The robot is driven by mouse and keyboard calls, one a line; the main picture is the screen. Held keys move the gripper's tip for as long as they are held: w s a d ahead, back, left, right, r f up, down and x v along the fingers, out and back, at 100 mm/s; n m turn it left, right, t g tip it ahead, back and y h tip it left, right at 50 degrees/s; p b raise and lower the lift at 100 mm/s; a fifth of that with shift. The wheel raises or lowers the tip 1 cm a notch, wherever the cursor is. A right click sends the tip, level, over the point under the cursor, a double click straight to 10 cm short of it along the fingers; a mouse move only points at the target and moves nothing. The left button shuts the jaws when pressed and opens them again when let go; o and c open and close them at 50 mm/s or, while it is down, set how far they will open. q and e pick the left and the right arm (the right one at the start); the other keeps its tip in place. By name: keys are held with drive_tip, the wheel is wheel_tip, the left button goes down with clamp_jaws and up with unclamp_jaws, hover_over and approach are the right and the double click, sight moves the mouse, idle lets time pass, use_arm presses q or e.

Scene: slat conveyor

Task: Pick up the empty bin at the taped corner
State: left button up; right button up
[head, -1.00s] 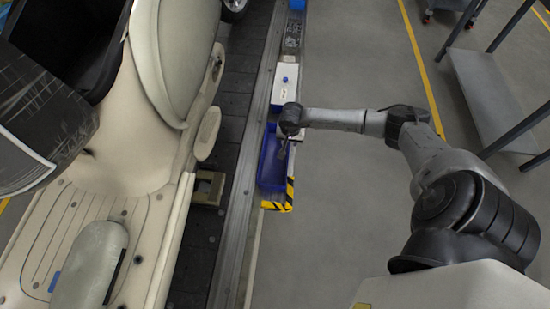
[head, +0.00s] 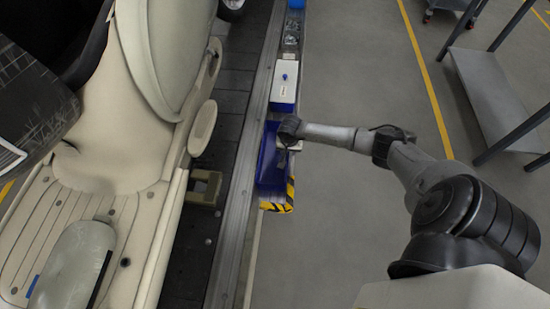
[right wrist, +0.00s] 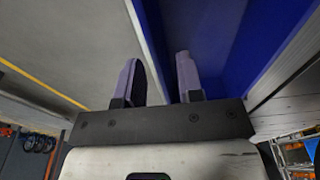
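The blue bin (head: 268,172) lies on the narrow ledge beside the conveyor, at its near end by the yellow-and-black taped corner (head: 278,207). Its visible inside looks empty. My right gripper (head: 287,147) is at the bin's right-hand wall, partly covering it in the head view. In the right wrist view the bin (right wrist: 225,40) fills the upper right. The two fingers of my right gripper (right wrist: 162,80) stand apart, with the bin's wall running between them. I cannot tell whether either finger touches the wall. My left gripper is not in view.
A bin of small metal parts (head: 291,38) is farther along. A cream vehicle (head: 150,150) stands left on the dark slat conveyor (head: 238,110). Open floor and a grey shelf rack (head: 485,95) are right.

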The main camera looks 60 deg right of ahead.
sight(275, 155)
wheel_tip(275, 155, down, 4)
drive_tip(key=shift+r+b, duration=0.1)
drive_tip(key=shift+b, duration=0.8)
drive_tip(key=shift+d, duration=0.1)
clamp_jaws()
